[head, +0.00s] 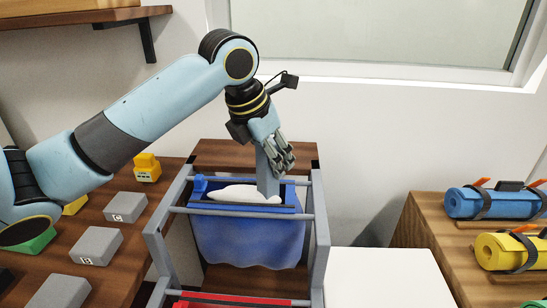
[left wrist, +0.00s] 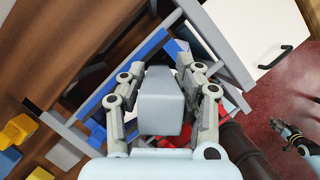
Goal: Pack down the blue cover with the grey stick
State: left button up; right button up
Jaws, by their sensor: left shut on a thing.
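The blue cover (head: 250,240) hangs draped in the grey frame (head: 319,230), its upper edge along the frame's cross bars. A white elongated piece (head: 235,194) lies at its top. My left gripper (head: 278,155) is above the right part of the cover, shut on the grey stick (head: 267,178), which points down. The stick's lower end overlaps the white piece's right end; I cannot tell whether it touches. In the left wrist view the stick's grey block end (left wrist: 165,100) sits between both fingers. What looks like my right gripper (left wrist: 292,135) shows small at that view's right edge.
A red cover (head: 235,302) hangs nearer in the frame. Grey lettered blocks (head: 96,246) and a yellow piece (head: 147,168) stand on the left counter. A white surface (head: 385,280) is right of the frame. Blue (head: 490,203) and yellow (head: 505,250) rolls lie at the far right.

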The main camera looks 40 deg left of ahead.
pick_arm(q)
jog(key=shift+r+p, duration=4.9)
jog(key=shift+r, duration=0.75)
jog(key=shift+f, duration=0.1)
jog(key=shift+d, duration=0.1)
